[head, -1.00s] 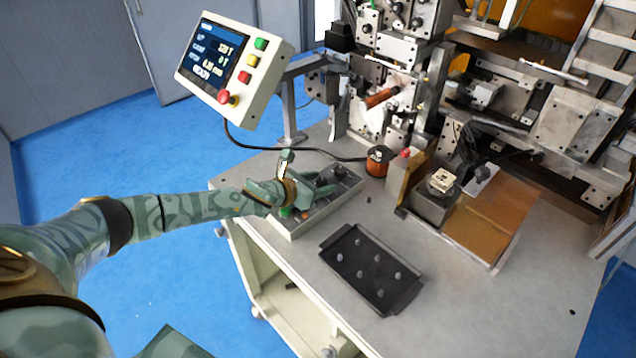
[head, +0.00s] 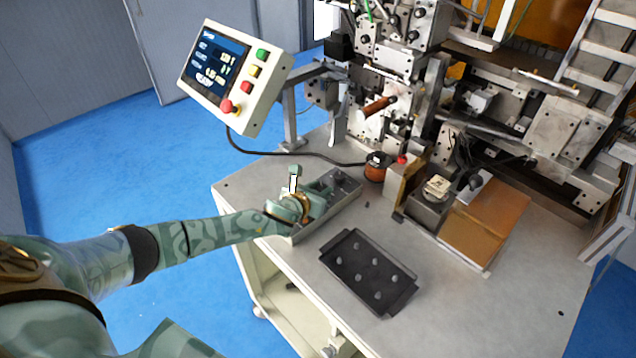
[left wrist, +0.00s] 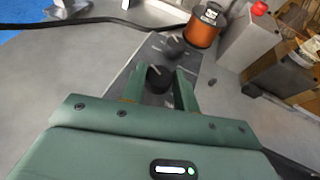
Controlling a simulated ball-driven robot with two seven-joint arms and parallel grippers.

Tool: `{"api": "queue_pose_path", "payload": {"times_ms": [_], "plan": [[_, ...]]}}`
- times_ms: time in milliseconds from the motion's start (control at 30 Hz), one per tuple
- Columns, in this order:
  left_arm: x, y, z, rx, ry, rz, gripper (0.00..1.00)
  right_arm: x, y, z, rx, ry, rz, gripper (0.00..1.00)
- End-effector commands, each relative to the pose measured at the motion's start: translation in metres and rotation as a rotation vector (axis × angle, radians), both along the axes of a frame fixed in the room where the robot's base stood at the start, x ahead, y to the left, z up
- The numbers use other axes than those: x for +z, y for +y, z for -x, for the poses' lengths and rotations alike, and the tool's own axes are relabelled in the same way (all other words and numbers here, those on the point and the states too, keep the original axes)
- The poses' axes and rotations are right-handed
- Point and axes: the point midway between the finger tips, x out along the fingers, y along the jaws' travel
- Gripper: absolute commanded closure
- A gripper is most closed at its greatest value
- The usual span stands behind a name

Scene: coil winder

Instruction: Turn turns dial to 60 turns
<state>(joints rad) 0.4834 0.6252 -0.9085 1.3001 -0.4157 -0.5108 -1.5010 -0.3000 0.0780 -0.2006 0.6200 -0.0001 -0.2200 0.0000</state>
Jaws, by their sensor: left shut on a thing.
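The control box (head: 347,193) is a long grey panel on the table with black dials on top. My left gripper (head: 318,193) is over its middle. In the left wrist view, the gripper (left wrist: 160,88) is shut on a black dial (left wrist: 159,77) with a pale pointer line. A second black dial (left wrist: 174,48) stands free farther along the box; it also shows in the head view (head: 340,175). The dial labels are too small to read. The tilted display (head: 217,67) shows several lines of text, too blurred to read surely. My right gripper is not in view.
A black tray (head: 333,254) with several pale round spots lies in front of the box. A copper wire spool (head: 376,172) and a black cable (head: 290,152) are behind it. The winding machine (head: 400,55) fills the back. The table's front right is clear.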

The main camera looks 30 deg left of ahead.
Motion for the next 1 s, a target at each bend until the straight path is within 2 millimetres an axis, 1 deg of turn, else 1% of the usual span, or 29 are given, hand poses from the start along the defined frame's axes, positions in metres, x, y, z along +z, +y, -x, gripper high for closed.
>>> {"api": "queue_pose_path", "payload": {"times_ms": [33,200,500,700,1000], "plan": [[0.004,-0.003,0.0,0.041,0.001,0.004,0.93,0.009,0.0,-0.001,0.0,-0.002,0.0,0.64],[0.003,-0.005,0.0,0.184,0.001,0.003,0.93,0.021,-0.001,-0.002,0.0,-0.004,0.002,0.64],[0.0,-0.007,-0.001,0.383,0.001,0.001,0.93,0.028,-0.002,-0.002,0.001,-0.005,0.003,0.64],[0.0,-0.007,-0.001,0.457,0.0,0.0,0.93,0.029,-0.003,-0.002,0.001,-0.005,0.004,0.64],[0.0,-0.007,-0.002,0.491,-0.001,-0.001,0.93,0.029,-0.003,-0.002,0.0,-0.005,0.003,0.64]]}}
